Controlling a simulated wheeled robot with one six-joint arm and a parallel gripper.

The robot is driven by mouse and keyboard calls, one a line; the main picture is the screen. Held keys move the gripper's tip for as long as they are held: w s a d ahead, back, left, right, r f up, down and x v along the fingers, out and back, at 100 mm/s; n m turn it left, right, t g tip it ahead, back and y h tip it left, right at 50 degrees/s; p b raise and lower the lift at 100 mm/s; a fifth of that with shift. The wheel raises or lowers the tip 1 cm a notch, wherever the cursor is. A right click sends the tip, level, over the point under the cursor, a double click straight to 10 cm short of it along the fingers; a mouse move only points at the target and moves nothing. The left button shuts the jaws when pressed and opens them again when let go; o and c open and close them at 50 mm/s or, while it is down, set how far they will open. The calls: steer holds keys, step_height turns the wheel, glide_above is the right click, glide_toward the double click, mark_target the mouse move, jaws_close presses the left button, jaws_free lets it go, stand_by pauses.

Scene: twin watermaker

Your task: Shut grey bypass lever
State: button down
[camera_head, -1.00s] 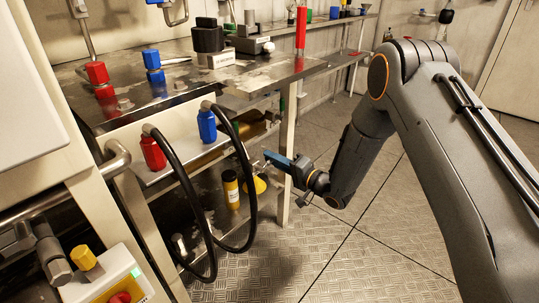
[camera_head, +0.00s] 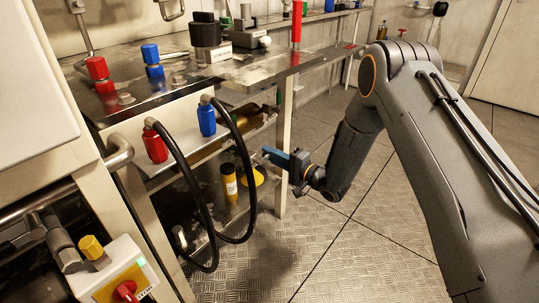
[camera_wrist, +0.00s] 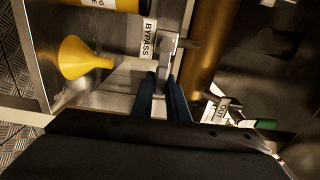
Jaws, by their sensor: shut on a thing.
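The grey bypass lever (camera_wrist: 165,76) shows in the wrist view beside the white BYPASS label (camera_wrist: 148,38). Its free end lies between the two blue fingers of my gripper (camera_wrist: 161,92). My gripper is shut on the lever. In the head view my gripper (camera_head: 268,154) reaches leftwards under the bench, near the lower shelf; I cannot make out the lever there.
A yellow funnel (camera_wrist: 85,58) stands close to my gripper, with a yellow-black bottle (camera_head: 229,183) beside it. A brass-coloured cylinder (camera_wrist: 205,60) and an OUT label (camera_wrist: 212,107) lie right of the lever. Black hoses (camera_head: 246,190) loop left. Floor (camera_head: 330,250) is clear.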

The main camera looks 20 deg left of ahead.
steer(key=c, duration=1.7)
jaws_free()
steer(key=shift+p+v, duration=0.95)
steer(key=shift+v, duration=2.9)
